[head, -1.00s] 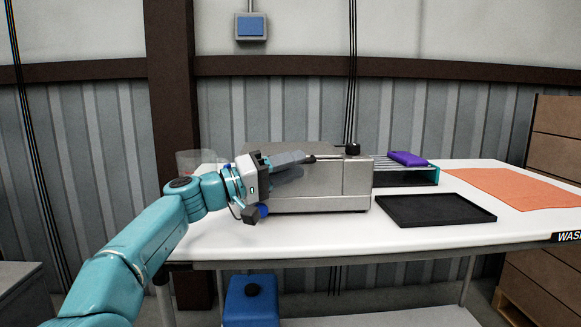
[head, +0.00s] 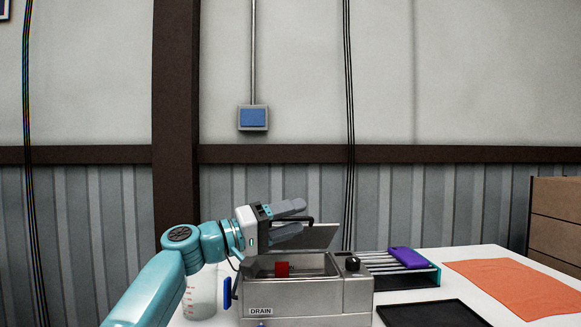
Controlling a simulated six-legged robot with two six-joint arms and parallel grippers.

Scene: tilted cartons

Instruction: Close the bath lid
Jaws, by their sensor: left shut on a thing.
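The metal bath (head: 310,302) stands on the table with a "DRAIN" label on its front. Its grey lid (head: 318,238) is raised and tilted at the back, so the opening shows, with a red object (head: 282,269) inside. My left gripper (head: 296,220) is above the opening, its grey fingers shut on the black lid handle (head: 309,221). The fingers hide part of the handle and lid. A black knob (head: 352,263) sits on the bath's right top. A blue lever (head: 227,293) is at its left side. My right gripper is not in view.
A clear beaker (head: 200,297) stands left of the bath, close to my left arm. A rack (head: 408,275) with a purple object (head: 408,257) is to the right. A black tray (head: 432,314) and an orange cloth (head: 515,287) lie on the white table.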

